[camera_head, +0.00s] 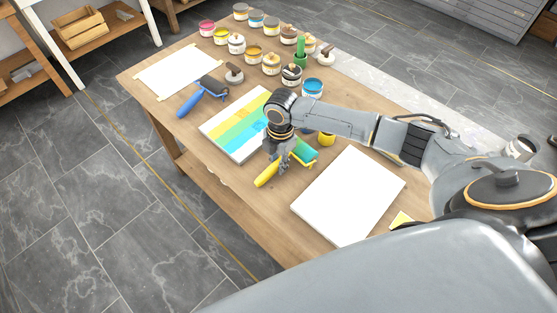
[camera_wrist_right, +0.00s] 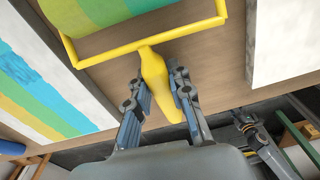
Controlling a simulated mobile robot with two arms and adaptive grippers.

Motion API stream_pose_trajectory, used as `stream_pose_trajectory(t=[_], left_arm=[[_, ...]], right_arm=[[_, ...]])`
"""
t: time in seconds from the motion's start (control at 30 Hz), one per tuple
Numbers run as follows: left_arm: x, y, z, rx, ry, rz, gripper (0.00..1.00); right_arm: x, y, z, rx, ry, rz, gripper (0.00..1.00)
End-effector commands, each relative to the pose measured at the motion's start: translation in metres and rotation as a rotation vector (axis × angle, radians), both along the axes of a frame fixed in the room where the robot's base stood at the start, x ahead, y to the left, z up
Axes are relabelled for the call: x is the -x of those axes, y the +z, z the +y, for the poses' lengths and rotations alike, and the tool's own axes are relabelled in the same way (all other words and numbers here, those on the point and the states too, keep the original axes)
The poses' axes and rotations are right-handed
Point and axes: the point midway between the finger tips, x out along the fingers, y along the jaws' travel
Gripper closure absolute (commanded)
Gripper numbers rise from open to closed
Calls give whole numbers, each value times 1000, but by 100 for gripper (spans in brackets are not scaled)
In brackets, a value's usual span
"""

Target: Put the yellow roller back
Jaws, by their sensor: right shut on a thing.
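The yellow roller (camera_head: 265,175) has a yellow handle and frame and a teal-green cylinder. My right gripper (camera_head: 283,158) is shut on its handle, above the table between the striped painted sheet and the blank white panel. In the right wrist view the roller's handle (camera_wrist_right: 154,72) runs between the two fingers of my right gripper (camera_wrist_right: 160,105), and the frame and cylinder stick out beyond. I cannot tell whether the roller touches the table. What looks like my left gripper (camera_wrist_right: 247,124) shows at the lower right of the wrist view; its jaw state is unclear.
The wooden table (camera_head: 225,185) bears the painted sheet (camera_head: 235,125), a white panel (camera_head: 348,195), a blue-handled roller (camera_head: 203,93) and a taped paper (camera_head: 178,70). Several ink cans (camera_head: 271,63) stand at the back. A yellow container (camera_head: 326,139) is beside my right arm.

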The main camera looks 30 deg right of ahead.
Motion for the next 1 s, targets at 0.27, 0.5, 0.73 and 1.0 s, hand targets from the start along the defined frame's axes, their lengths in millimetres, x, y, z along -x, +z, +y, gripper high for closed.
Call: stream_pose_trajectory(t=[0.27,0.5,0.73,1.0], left_arm=[[0,0,0,0,0,-1,60],[-1,0,0,0,0,-2,60],[-1,0,-1,0,0,-2,60],[0,0,0,1,0,-1,60]], right_arm=[[0,1,0,0,0,-1,100],[0,-1,0,0,0,-1,70],[0,-1,0,0,0,-1,53],[-1,7,0,0,-1,-2,53]])
